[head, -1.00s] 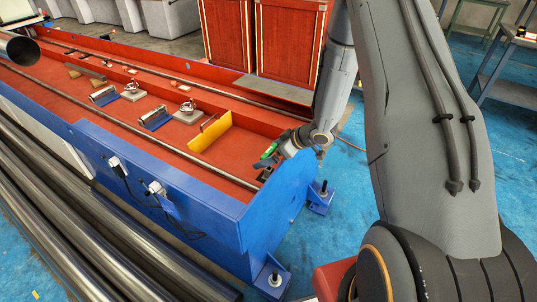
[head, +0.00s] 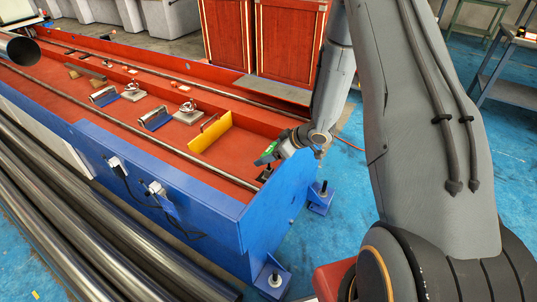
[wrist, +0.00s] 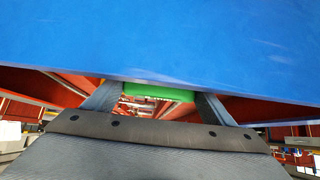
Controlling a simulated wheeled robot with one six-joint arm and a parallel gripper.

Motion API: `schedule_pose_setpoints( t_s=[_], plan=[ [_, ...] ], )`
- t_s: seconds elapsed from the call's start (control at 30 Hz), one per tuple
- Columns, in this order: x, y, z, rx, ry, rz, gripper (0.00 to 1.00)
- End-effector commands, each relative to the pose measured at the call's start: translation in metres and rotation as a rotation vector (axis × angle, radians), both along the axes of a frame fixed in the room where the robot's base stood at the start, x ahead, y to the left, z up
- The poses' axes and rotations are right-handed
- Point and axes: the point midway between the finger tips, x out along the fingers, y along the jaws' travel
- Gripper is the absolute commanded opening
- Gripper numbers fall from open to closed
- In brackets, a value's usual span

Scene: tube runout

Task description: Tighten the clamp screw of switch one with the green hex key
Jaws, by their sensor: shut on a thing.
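My gripper (head: 268,158) is at the near right end of the runout bed, over its end wall. It is shut on the green hex key (head: 270,149); the wrist view shows the key's green handle (wrist: 160,92) between the two fingers. The key's tip cannot be made out. Two small switches with cables sit on the blue side wall: one farther left (head: 115,164) and one nearer (head: 156,188). Which is switch one, and their clamp screws, I cannot tell at this size. Both are well left of my gripper.
A blue surface (wrist: 160,35) fills the top of the wrist view, close by. The red bed (head: 100,105) holds a yellow plate (head: 211,133), blue blocks and clamps. Long dark tubes (head: 60,225) lie along its front. Blue floor (head: 345,200) is clear at the right end.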

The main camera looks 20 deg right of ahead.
Motion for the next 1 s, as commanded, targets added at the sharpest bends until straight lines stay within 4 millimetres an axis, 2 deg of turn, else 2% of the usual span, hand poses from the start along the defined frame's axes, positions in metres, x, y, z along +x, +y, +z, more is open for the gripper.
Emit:
schedule_pose_setpoints(
  t_s=[0.63, 0.8, 1.0],
  plan=[
    [0.001, 0.000, 0.082, -0.001, -0.004, 0.001, 0.50],
    [0.000, 0.000, 0.093, 0.000, -0.002, 0.001, 0.50],
    [0.000, 0.000, 0.095, -0.001, 0.000, 0.001, 0.50]
  ],
)
